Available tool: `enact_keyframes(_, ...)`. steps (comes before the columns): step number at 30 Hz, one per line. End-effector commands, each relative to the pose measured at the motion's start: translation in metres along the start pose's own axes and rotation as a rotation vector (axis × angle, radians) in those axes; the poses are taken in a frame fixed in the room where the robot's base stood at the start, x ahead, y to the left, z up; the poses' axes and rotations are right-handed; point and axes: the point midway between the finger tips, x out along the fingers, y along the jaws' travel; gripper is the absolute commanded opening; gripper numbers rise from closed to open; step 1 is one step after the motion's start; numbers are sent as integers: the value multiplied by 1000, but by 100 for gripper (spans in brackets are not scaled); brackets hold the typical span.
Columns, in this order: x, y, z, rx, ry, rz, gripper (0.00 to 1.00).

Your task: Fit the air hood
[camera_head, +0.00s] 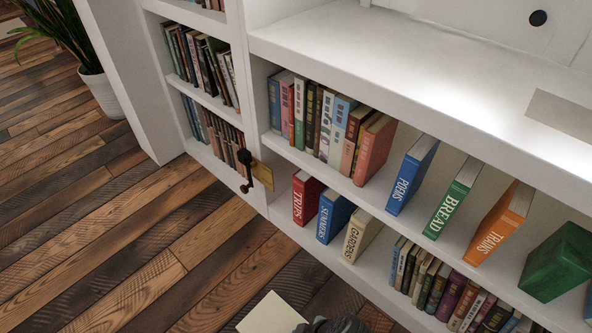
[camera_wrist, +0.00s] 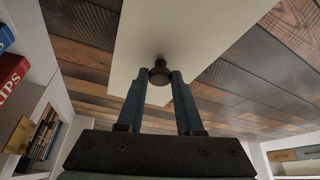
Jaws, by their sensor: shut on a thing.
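A flat cream panel (camera_wrist: 205,35) with a round dark knob (camera_wrist: 159,73) fills the top of the wrist view; it appears to be the air hood. My gripper (camera_wrist: 157,84) has its two blue fingers shut on the knob, one on each side. The panel is held over the plank floor. In the head view the panel (camera_head: 272,315) shows at the bottom edge, partly cut off, with a dark part of my gripper beside it. A small round dark hole (camera_head: 538,18) is in the white back wall at the upper right.
A white bookcase (camera_head: 340,45) with book-filled shelves spans the right. A dark fitting on a brass plate (camera_head: 262,175) sticks out from its upright. A greyish rectangle (camera_head: 562,115) lies on its top surface. A potted plant (camera_head: 102,92) stands upper left. The plank floor (camera_head: 110,235) is clear at left.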

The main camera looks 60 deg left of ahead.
Motion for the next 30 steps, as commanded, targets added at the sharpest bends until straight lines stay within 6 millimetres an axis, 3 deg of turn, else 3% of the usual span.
enact_keyframes(15, 50, 0, 23, 0, 0, 1, 0)
enact_keyframes(30, 84, 1, 38, 0, 0, 1, 0)
